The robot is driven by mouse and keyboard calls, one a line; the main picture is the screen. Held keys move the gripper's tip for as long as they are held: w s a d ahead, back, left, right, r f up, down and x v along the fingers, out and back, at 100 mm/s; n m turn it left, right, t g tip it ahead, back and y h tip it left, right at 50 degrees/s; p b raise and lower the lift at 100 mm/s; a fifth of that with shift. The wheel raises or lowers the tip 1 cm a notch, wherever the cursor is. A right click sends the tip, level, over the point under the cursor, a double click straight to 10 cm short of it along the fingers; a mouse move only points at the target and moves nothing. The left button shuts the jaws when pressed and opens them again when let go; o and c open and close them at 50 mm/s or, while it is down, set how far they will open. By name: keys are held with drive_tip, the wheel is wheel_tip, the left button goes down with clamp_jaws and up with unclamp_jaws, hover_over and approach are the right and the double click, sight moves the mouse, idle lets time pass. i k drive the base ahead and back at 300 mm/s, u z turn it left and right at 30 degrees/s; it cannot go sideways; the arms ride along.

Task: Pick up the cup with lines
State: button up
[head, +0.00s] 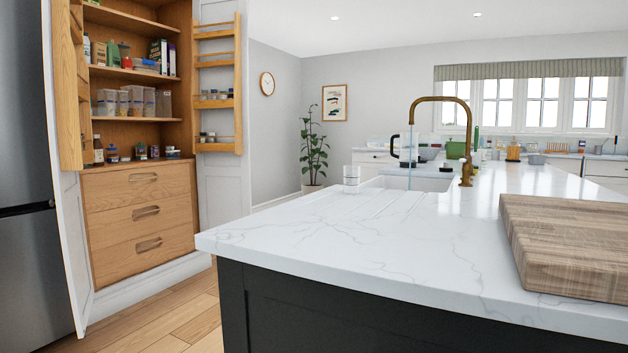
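A small white cup with thin horizontal lines (351,179) stands on the white marble-look countertop (330,230) in the head view. It is near the counter's far left edge, just left of the sink (415,183), and looks upright. It is small in the picture, so its details are hard to tell. My gripper is not in view.
A brass tap (466,140) arches over the sink. A thick wooden board (570,245) lies on the counter at the right. The counter between is clear. An open wooden pantry (140,210) stands at the left, with bare wood floor (185,315) before the island.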

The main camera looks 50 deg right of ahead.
sight(351, 173)
drive_tip(key=i, duration=3.15)
drive_tip(key=z, duration=3.55)
